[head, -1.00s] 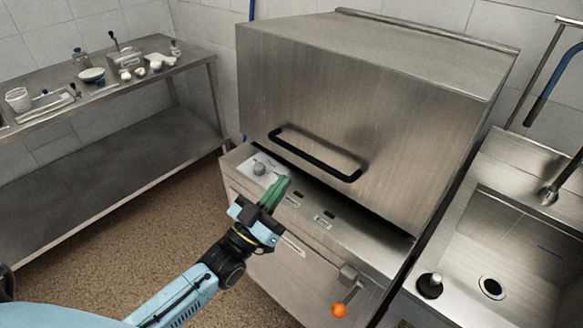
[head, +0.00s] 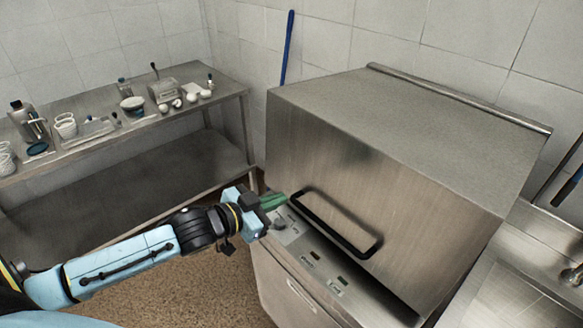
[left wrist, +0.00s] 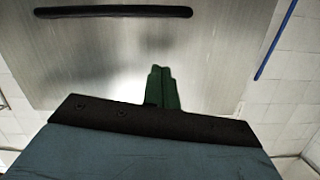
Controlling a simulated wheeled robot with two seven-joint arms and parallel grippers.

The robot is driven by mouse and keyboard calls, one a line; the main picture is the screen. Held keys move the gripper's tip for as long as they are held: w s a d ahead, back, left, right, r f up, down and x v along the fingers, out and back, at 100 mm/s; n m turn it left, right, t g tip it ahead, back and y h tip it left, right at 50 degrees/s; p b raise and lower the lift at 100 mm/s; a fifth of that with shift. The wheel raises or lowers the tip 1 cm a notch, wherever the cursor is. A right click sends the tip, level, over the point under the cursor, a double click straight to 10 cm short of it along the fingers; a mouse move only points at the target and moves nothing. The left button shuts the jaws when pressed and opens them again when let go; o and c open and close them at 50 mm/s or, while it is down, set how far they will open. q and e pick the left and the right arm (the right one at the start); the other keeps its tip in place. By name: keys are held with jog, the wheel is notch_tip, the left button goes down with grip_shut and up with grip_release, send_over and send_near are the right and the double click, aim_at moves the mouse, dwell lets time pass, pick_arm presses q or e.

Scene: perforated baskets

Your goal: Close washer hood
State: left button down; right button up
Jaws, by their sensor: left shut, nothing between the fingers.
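The washer hood (head: 350,180) is a large brushed-steel box over the washer base (head: 275,280). A dark strip shows between its lower front edge and the base's control panel. Its black bar handle (head: 340,232) runs along the lower front face. My left gripper (head: 276,201), with green fingers, is shut and empty near the handle's left end; contact is unclear. The left wrist view shows the shut fingers (left wrist: 162,88) pointing at the steel face, with the handle (left wrist: 112,12) apart from them at the top left. My right gripper is out of view.
A steel table (head: 105,137) with jars, bowls and small utensils stands at the left against the tiled wall. A steel sink unit (head: 500,290) stands close at the right. A blue pole (head: 287,48) leans behind the hood. Brown floor lies open below my arm.

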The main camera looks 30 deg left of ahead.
pick_arm(q)
jog(key=shift+g+y, duration=0.4)
jog(key=shift+y, duration=0.3)
jog(key=w, duration=0.3)
jog(key=w+f, duration=0.1)
jog(key=w, duration=0.2)
jog(key=w+p, duration=0.1)
jog(key=w, duration=0.2)
jog(key=shift+d+f, duration=0.2)
jog(key=shift+d, duration=0.15)
jog(key=f, duration=0.3)
jog(key=shift+w+a+f, duration=0.15)
jog(key=shift+a, duration=0.2)
jog(key=shift+a+f, duration=0.1)
jog(key=shift+f, duration=0.35)
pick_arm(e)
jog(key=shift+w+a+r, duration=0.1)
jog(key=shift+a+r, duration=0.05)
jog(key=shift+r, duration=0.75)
